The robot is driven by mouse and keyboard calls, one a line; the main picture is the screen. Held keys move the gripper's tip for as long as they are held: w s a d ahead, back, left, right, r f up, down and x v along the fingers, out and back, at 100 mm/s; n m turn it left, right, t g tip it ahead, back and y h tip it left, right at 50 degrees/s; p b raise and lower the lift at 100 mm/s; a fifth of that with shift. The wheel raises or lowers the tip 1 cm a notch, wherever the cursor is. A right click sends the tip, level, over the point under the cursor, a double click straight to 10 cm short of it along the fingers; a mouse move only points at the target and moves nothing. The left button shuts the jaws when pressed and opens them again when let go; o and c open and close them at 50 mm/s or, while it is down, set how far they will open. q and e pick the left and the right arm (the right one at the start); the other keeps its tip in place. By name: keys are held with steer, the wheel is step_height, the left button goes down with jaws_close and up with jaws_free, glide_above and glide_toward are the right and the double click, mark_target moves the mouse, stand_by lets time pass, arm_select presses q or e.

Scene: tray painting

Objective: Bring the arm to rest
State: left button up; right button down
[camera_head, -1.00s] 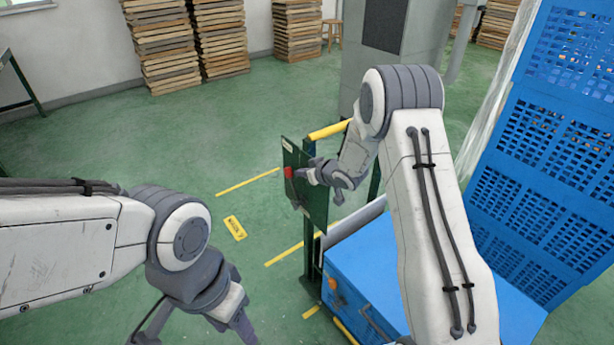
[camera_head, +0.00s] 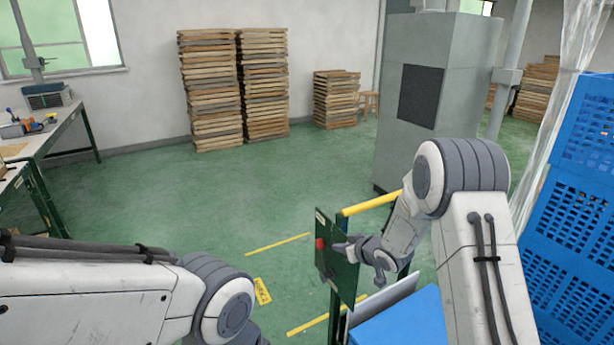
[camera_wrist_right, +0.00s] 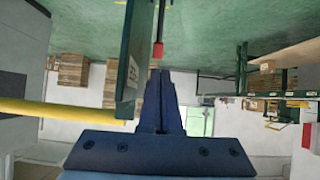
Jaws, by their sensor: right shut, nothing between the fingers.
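My right gripper (camera_head: 341,247) is beside a dark green panel (camera_head: 336,272) that stands upright on a frame with a yellow top bar. Its fingers are shut and empty; in the right wrist view the shut fingertips (camera_wrist_right: 160,76) point at a small red part (camera_wrist_right: 157,50). That red part also shows on the panel in the head view (camera_head: 320,243), close to the fingertips. I cannot tell whether they touch. My left arm comes in from the left, low in the head view, and its gripper is below the picture.
The yellow bar (camera_head: 371,203) runs just behind my right wrist. A blue box (camera_head: 403,322) is under my right arm, and blue crates (camera_head: 574,245) are stacked at right. A grey cabinet (camera_head: 455,75) stands behind. Green floor at centre left is clear.

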steer(key=s+a+r+g+h+p, duration=0.1)
steer(key=s+a+r+g+p, duration=0.2)
steer(key=s+r, duration=0.4)
steer(key=s+a+r+g+h+p, duration=0.1)
steer(key=s+a+r+p, duration=0.1)
steer(key=s+a+r, duration=0.5)
steer(key=s+r+n+g+p, duration=0.1)
steer(key=s+r+g+p, duration=0.1)
steer(key=s, duration=1.2)
steer(key=s+r+n+g+h+p, duration=0.1)
steer(key=s+r+g, duration=0.3)
steer(key=s, duration=1)
steer(key=shift+s+d+r+p, duration=0.2)
steer(key=shift+r+p, duration=0.2)
steer(key=shift+p, duration=0.4)
steer(key=shift+w, duration=0.1)
